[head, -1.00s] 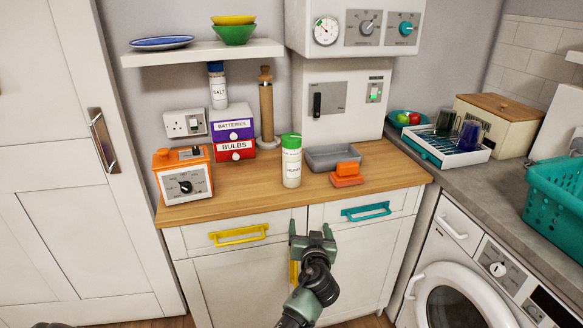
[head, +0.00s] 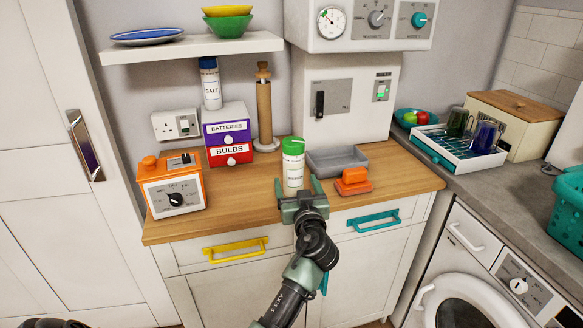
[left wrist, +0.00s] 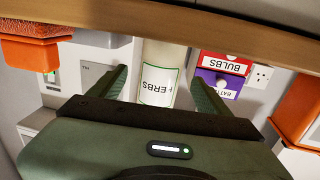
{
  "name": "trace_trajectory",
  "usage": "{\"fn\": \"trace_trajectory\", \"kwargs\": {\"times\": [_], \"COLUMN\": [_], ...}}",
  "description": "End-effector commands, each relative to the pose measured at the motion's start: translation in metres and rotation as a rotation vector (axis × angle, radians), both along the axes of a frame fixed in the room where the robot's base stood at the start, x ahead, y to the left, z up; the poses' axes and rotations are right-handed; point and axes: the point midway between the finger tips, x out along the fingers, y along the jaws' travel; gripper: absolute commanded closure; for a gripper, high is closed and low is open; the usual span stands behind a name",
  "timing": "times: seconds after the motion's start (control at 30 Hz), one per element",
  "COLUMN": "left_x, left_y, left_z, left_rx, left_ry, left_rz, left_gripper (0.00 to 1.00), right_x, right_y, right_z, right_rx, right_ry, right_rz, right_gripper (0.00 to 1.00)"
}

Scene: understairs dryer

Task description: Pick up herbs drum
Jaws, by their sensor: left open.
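The herbs drum (head: 293,165) is a white cylinder with a green lid, upright near the front of the wooden counter. My left gripper (head: 299,188) is open at the counter's front edge, just in front of the drum. In the left wrist view, which is upside down, the drum (left wrist: 157,88) with its "HERBS" label shows between the two open fingers (left wrist: 160,82), with a gap on each side. I cannot tell how far the fingers reach around it. My right gripper is not in view.
A grey tray (head: 338,158) and an orange object (head: 352,182) are close right of the drum. The batteries box (head: 226,132) and bulbs box (head: 230,155) stand behind left, beside a wooden post (head: 264,110). An orange appliance (head: 172,190) is further left. A shelf (head: 190,47) hangs above.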

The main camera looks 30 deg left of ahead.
Motion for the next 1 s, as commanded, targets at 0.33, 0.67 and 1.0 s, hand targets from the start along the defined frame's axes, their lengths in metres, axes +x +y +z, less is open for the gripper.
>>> {"fn": "trace_trajectory", "kwargs": {"times": [0.33, 0.67, 1.0], "left_x": [0.03, 0.054, 0.054], "left_y": [0.029, 0.052, 0.052], "left_z": [0.002, 0.0, 0.0], "left_rx": [0.003, 0.0, 0.0], "left_ry": [0.0, 0.0, 0.0], "left_rz": [0.001, -0.001, -0.001], "left_gripper": [0.22, 0.22, 0.67], "right_x": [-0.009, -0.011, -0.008], "right_y": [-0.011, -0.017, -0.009], "right_z": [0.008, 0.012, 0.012], "right_rx": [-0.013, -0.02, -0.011], "right_ry": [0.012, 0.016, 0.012], "right_rz": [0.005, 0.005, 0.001], "right_gripper": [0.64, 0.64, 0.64]}}
